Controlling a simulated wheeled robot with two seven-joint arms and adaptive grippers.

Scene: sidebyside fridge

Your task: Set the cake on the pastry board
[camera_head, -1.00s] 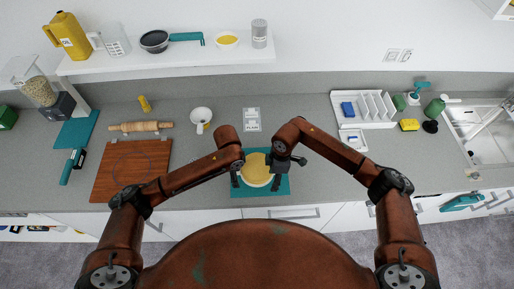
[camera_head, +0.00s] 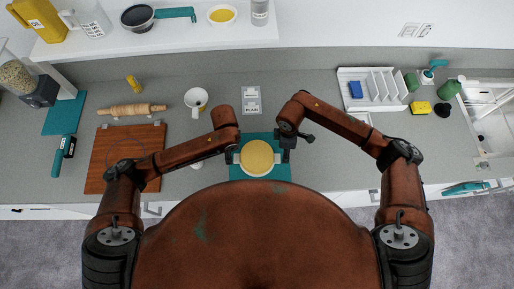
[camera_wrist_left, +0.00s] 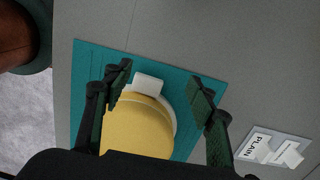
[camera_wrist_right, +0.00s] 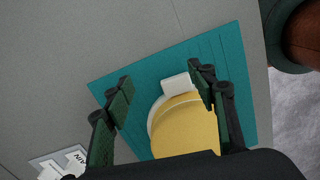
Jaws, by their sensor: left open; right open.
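The cake (camera_head: 257,157) is a yellow round in a white dish with a white tab handle at each side. It sits on a teal mat (camera_head: 240,174) at the counter's front, in front of my body. My left gripper (camera_wrist_left: 160,83) is open, its fingers on either side of one handle (camera_wrist_left: 148,83). My right gripper (camera_wrist_right: 163,84) is open, its fingers on either side of the opposite handle (camera_wrist_right: 175,83). Whether any finger touches the dish is unclear. The pastry board (camera_head: 127,140), brown wood with a faint circle, lies bare at the left, partly behind my left arm.
A rolling pin (camera_head: 133,109) lies behind the board. A white cup-like vessel (camera_head: 195,100) stands between board and mat. Labelled cards (camera_head: 251,100) lie behind the mat. A white rack (camera_head: 375,90) and sink (camera_head: 490,110) are at the right. Counter right of the mat is mostly clear.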

